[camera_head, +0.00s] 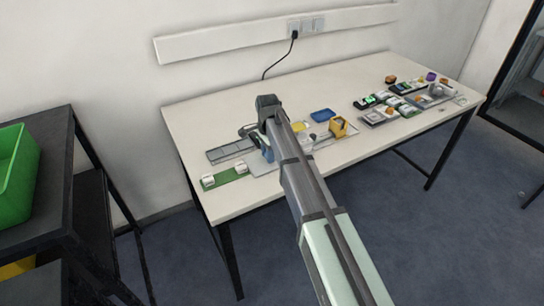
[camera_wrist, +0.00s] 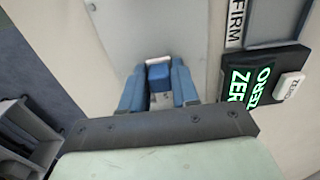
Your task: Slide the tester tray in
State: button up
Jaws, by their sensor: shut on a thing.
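In the wrist view, the two blue fingers of my gripper (camera_wrist: 159,92) are shut on a small blue block (camera_wrist: 158,72) with a white edge at its far side. The block sits against a flat light-grey plate (camera_wrist: 145,38), and I cannot tell whether it is the handle of the tester tray. A black tester panel (camera_wrist: 262,80) with green "ZERO" lettering and a white button is to the right of the fingers. In the head view, my gripper (camera_head: 264,148) is low over the left part of the table, and my arm hides much of what it holds.
The white table (camera_head: 200,112) holds a green board (camera_head: 225,178) with two white pieces at the front left. A yellow holder (camera_head: 339,127) and a blue dish (camera_head: 322,115) stand right of my arm. Several small devices crowd the right side. The back left is clear.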

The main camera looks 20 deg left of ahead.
jog(key=shift+w+d, duration=0.95)
jog(key=shift+w, duration=0.1)
jog(key=o, duration=0.6)
jog(key=shift+d, duration=0.1)
jog(key=shift+r, duration=3.5)
